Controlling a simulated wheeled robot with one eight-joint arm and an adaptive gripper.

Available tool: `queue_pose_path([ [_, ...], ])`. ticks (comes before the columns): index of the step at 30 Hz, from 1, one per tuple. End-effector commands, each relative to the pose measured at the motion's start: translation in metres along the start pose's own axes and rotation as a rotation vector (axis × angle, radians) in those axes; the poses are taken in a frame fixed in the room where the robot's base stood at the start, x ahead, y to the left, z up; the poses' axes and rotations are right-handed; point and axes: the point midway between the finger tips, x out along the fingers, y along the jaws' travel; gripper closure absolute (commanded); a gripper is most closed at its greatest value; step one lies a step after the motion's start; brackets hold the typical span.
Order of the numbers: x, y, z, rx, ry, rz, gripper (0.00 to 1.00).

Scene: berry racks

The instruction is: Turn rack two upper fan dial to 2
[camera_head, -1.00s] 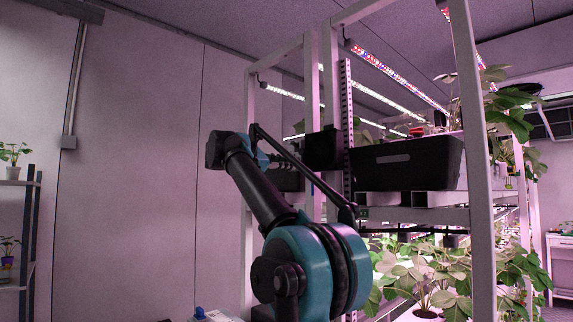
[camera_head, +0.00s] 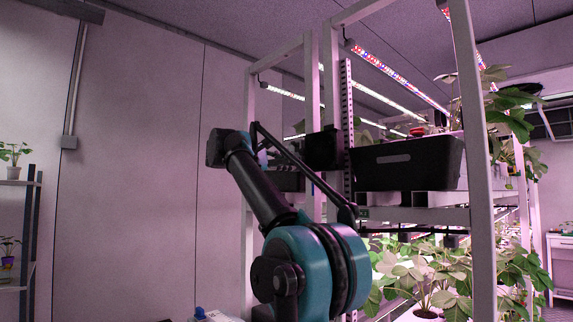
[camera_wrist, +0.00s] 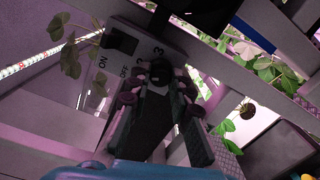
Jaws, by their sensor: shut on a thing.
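In the wrist view a light control panel (camera_wrist: 125,63) carries a dark switch (camera_wrist: 121,41) with ON and OFF lettering. A round dark dial (camera_wrist: 160,70) is on the same panel, with the numerals 2 and 3 printed near it. My gripper (camera_wrist: 160,88) is closed around the dial; its fingers hide part of the dial and of the markings. I cannot read the dial's pointer. In the head view my arm reaches to the rack's left upright, and the fingers and panel are mostly hidden there.
The rack's front post (camera_head: 476,170) stands right of my arm. A black planter (camera_head: 408,163) sits on the upper shelf, with leafy plants (camera_head: 425,275) below. White rack beams and leaves lie close around my gripper. A side shelf (camera_head: 18,182) stands far left.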

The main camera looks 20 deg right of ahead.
Motion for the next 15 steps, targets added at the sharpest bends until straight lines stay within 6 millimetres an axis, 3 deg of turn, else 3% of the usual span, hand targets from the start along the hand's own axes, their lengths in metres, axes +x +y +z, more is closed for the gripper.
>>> queue_pose_path([
  [15, 0.0008, 0.0, 0.0009, 0.352, 0.006, -0.006, 1.0],
])
